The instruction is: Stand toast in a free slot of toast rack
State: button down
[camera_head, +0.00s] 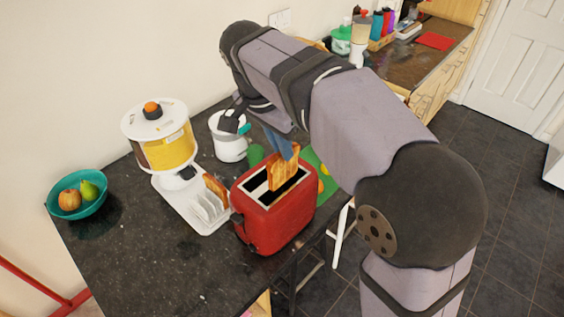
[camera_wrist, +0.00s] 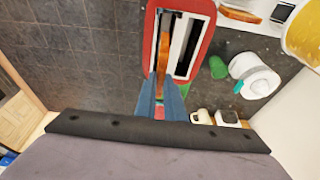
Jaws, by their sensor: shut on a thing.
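A browned slice of toast (camera_head: 283,168) stands upright at a slot of the red toaster (camera_head: 272,222). My gripper (camera_head: 281,147), with blue fingers, is shut on its top part from above. In the wrist view the toast (camera_wrist: 163,52) is edge-on between the fingers (camera_wrist: 163,92), over the left slot; the right slot looks dark and empty. I cannot tell how much of the toast's lower edge is inside the slot. The white toast rack (camera_head: 207,209) stands left of the toaster on a white tray. Another toast slice (camera_head: 215,187) stands at its back end; several slots in front look free.
A yellow-filled dispenser (camera_head: 163,140) stands behind the rack, and a white jug-like appliance (camera_head: 229,143) behind the toaster. A teal fruit bowl (camera_head: 77,196) is at the far left. The dark counter (camera_head: 140,245) is clear at front left.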

jog(key=shift+r, duration=0.9)
jog(key=shift+w+a, duration=0.1)
jog(key=shift+a, duration=0.1)
jog(key=w+a+f+n+y+p, duration=0.1)
jog(key=a+f+n+p, duration=0.1)
jog(key=a+n, duration=0.4)
jog(key=w+a+f+n+y+p, duration=0.2)
jog(key=a+f+n, duration=0.2)
jog(key=a+n, duration=0.2)
jog(key=w+a+f+n+y+p, duration=0.1)
jog(key=a+f+n+p, duration=0.2)
jog(key=a+n, duration=0.3)
jog(key=a, duration=0.4)
jog(key=shift+w+f+y, duration=0.25)
jog(key=shift+f+y, duration=0.15)
jog(key=shift+f, duration=0.15)
notch_tip(320, 180, down, 9)
jog(key=b, duration=0.6)
jog(key=shift+b, duration=0.3)
